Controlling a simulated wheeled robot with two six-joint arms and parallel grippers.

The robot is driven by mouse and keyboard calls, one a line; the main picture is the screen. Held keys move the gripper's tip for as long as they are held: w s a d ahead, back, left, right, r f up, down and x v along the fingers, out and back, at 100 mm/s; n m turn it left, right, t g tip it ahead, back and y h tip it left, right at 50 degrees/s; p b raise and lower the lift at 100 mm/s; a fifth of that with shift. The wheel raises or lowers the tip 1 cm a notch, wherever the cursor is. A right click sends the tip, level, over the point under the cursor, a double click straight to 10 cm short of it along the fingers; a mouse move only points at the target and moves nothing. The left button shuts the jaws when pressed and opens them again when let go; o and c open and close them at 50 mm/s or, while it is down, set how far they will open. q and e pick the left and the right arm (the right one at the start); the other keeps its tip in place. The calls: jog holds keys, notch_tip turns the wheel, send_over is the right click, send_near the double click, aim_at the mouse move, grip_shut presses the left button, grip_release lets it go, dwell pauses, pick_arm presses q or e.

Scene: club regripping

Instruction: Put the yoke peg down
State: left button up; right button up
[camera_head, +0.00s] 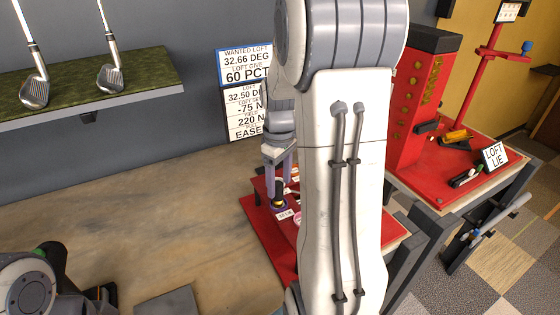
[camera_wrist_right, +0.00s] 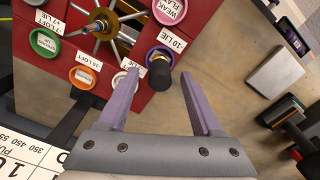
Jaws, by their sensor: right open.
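The yoke peg (camera_wrist_right: 160,76), dark with a brassy band, stands at the purple-rimmed socket (camera_wrist_right: 150,56) beside the "10 LIE" label on the red board, in the right wrist view. It appears seated there, though the lower part is hidden. My right gripper (camera_wrist_right: 159,80) is open, its purple fingers on either side of the peg with visible gaps. My left gripper is not in view.
The red board (camera_wrist_right: 140,107) holds several coloured, labelled sockets and a spoked wheel (camera_wrist_right: 103,26). A grey block (camera_head: 168,303) and a dark tool (camera_wrist_right: 285,112) lie on the wooden bench. Two club heads (camera_head: 110,78) rest on a green shelf. The bench (camera_head: 150,220) is mostly clear.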

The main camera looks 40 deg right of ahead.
aim_at(279, 184)
notch_tip(279, 184, up, 10)
dwell(0.3)
jog(key=s+a+f+n, duration=0.1)
jog(key=a+f, duration=0.1)
jog(key=a, duration=0.8)
jog(key=s+a+f+n, duration=0.1)
jog(key=a+f, duration=0.1)
jog(key=a, duration=0.7)
jog(key=s+a+f+n+y, duration=0.1)
jog(key=s+a+f, duration=0.4)
jog(key=s+a, duration=0.6)
jog(key=s+n, duration=0.1)
jog(key=s, duration=0.2)
jog(key=shift+a+n, duration=0.3)
jog(key=shift+a, duration=0.1)
